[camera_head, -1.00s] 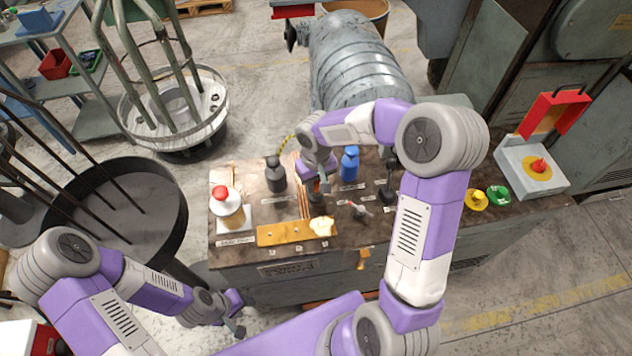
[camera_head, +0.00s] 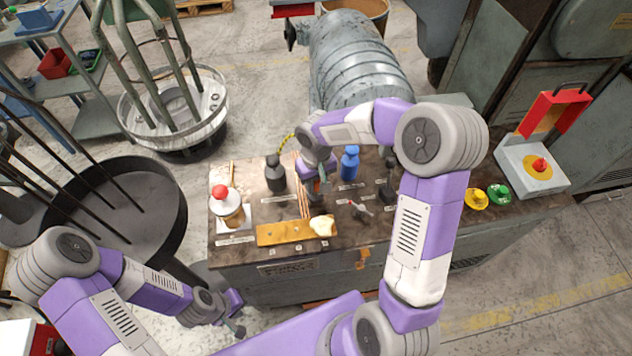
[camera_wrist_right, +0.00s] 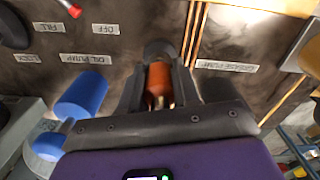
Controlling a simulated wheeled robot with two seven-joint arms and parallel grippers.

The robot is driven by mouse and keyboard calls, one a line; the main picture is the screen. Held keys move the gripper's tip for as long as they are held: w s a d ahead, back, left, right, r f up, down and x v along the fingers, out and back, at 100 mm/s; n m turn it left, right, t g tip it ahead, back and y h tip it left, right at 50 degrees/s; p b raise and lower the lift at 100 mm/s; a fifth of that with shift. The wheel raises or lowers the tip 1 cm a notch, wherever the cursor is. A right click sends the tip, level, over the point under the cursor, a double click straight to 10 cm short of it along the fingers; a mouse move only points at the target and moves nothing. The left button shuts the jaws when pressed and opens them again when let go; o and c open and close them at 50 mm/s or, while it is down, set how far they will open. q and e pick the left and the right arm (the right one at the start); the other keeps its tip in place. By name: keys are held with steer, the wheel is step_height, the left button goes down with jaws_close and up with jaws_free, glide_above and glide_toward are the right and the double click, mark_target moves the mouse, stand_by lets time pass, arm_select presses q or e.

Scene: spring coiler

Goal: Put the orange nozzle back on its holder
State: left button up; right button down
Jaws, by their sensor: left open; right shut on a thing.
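The orange nozzle (camera_wrist_right: 158,82) is between the two fingers of my right gripper (camera_wrist_right: 160,97) in the right wrist view. A dark round part (camera_wrist_right: 158,48) lies just beyond its far end; I cannot tell whether this is the holder or whether they touch. In the head view my right gripper (camera_head: 319,188) is over the middle of the bench, and the nozzle is mostly hidden there. My left gripper (camera_head: 238,318) is open and empty, low in front of the bench's left part.
Copper rods (camera_wrist_right: 194,35) run beside the right gripper. An orange piece (camera_head: 362,258) hangs at the front edge.

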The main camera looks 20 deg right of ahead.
steer(key=shift+f+b, duration=0.35)
steer(key=shift+f, duration=0.15)
steer(key=c, duration=0.7)
jaws_free()
steer(key=shift+c, duration=0.2)
step_height(320, 180, up, 8)
steer(key=p, duration=0.2)
steer(key=shift+r+p, duration=0.1)
steer(key=shift+p, duration=0.2)
step_height(320, 180, up, 12)
steer(key=p, duration=1)
steer(key=shift+r, duration=0.25)
